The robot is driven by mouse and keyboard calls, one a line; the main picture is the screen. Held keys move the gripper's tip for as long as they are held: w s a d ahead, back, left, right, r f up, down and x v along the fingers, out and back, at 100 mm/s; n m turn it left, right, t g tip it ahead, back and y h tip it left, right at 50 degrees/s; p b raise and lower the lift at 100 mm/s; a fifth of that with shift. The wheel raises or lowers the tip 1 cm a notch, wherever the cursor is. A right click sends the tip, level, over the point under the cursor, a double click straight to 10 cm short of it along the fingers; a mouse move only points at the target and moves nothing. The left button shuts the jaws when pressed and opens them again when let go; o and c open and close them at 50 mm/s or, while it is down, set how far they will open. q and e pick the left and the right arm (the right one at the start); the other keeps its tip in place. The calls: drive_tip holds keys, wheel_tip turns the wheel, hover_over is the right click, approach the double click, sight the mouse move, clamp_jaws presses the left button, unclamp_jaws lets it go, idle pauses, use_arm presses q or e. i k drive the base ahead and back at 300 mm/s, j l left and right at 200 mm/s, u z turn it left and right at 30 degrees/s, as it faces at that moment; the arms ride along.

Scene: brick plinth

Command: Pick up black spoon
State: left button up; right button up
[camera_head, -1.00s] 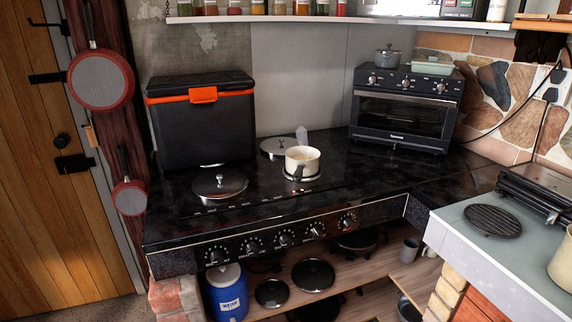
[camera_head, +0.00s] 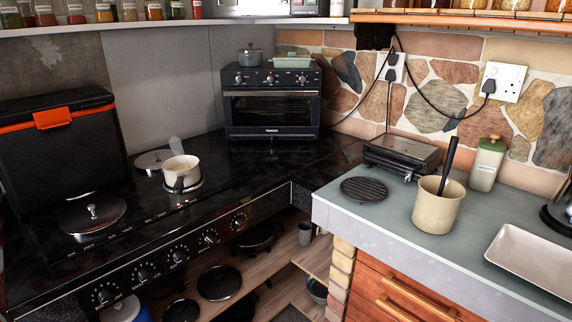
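A black handle, likely the black spoon (camera_head: 448,164), sticks up and leans slightly right out of a cream-coloured pot (camera_head: 436,212). Its lower end is hidden inside the pot. The pot stands on the grey-green counter (camera_head: 385,216) at the right. Neither of my grippers is in view.
A black grill press (camera_head: 402,155) and a round black trivet (camera_head: 364,189) lie left of the pot. A green-lidded canister (camera_head: 487,163) stands behind it, and a white tray (camera_head: 532,258) lies to the right. The black hob holds a small saucepan (camera_head: 181,171).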

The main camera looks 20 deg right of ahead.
sight(454, 141)
drive_tip(key=z, duration=1.65)
